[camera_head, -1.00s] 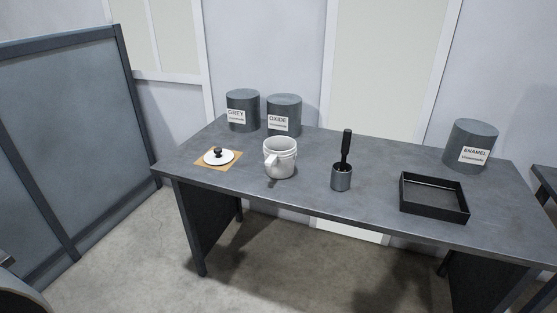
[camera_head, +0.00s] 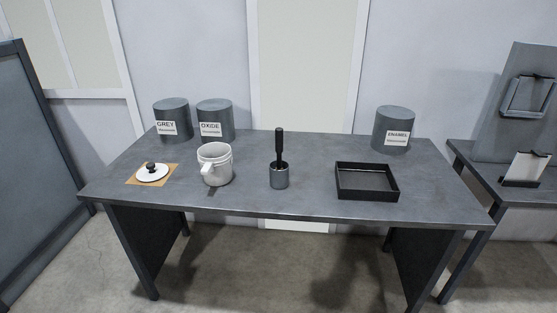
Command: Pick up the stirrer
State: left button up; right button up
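The stirrer (camera_head: 279,147) has a black handle and stands upright in a small grey cylindrical holder (camera_head: 279,178) near the middle of the table. Its lower end is hidden inside the holder. A white pot (camera_head: 216,167) with a side handle stands to the left of the holder, apart from it. Neither of my grippers is in view.
The grey table (camera_head: 248,204) also bears a white lid (camera_head: 152,172) on a tan mat (camera_head: 133,182), a black tray (camera_head: 367,195), and GREY (camera_head: 172,115), OXIDE (camera_head: 215,115) and ENAMEL (camera_head: 393,122) cans. A side table (camera_head: 499,187) stands at right; a panel (camera_head: 30,160) at left.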

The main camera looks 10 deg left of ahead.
aim_at(280, 131)
jog(key=i+j, duration=0.15)
jog(key=j, duration=0.25)
jog(key=i+j, duration=0.2)
jog(key=j, duration=0.15)
jog(key=i+j, duration=0.15)
jog(key=j, duration=0.25)
jog(key=i+j, duration=0.15)
jog(key=j, duration=0.25)
jog(key=z, duration=0.05)
